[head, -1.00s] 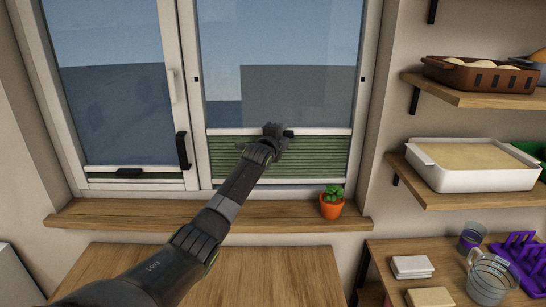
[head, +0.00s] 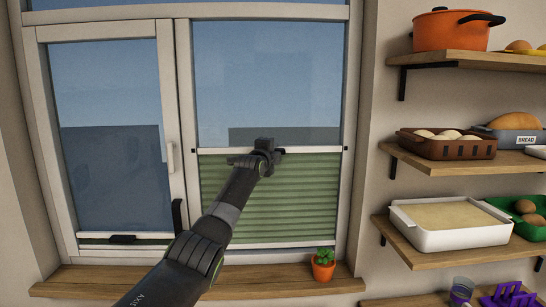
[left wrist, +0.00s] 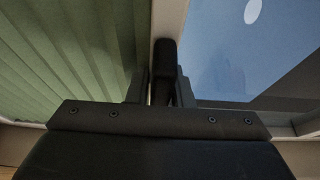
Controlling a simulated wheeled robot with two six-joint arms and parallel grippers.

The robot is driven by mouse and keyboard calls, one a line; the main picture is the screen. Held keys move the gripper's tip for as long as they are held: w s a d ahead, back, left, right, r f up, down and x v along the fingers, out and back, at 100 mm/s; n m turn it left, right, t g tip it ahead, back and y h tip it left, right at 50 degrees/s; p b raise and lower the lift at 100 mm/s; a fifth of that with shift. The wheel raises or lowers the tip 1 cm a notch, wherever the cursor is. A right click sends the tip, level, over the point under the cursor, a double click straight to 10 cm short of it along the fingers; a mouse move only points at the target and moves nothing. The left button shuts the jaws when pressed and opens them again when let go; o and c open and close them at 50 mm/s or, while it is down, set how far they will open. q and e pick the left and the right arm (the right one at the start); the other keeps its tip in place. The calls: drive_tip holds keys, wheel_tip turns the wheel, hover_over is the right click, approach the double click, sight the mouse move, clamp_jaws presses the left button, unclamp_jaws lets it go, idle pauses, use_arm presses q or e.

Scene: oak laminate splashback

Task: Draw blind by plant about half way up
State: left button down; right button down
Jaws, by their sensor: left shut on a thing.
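The blind by the plant is a green pleated blind (head: 270,212) in the right window, also at the left of the left wrist view (left wrist: 60,55). It spans from near the bottom of the frame up to its white top rail (head: 318,150), a bit below the middle of the pane. My left gripper (head: 266,158) is at the rail, shut on the blind's dark handle (left wrist: 164,58). In the head view, the gripper mostly hides the handle. The plant (head: 323,264) stands in an orange pot on the sill, below the blind's right end. My right gripper is not in view.
The left window's blind (head: 85,239) is folded low, with a dark handle on its rail. A black window handle (head: 177,216) sits between the windows. Wall shelves (head: 455,160) with baking dishes and bread are at the right. The pane above the rail is clear.

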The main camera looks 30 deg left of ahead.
use_arm(q)
drive_tip(key=shift+r, duration=0.25)
drive_tip(key=c, duration=1.4)
unclamp_jaws()
drive_tip(key=shift+f, duration=0.1)
drive_tip(key=shift+s+f, duration=0.1)
drive_tip(key=shift+s+b, duration=0.4)
drive_tip(key=shift+b, duration=0.15)
drive_tip(key=s+d+b, duration=0.2)
drive_tip(key=s+b, duration=0.5)
drive_tip(key=s, duration=0.9)
drive_tip(key=shift+s+d, duration=0.15)
drive_tip(key=shift+d, duration=0.15)
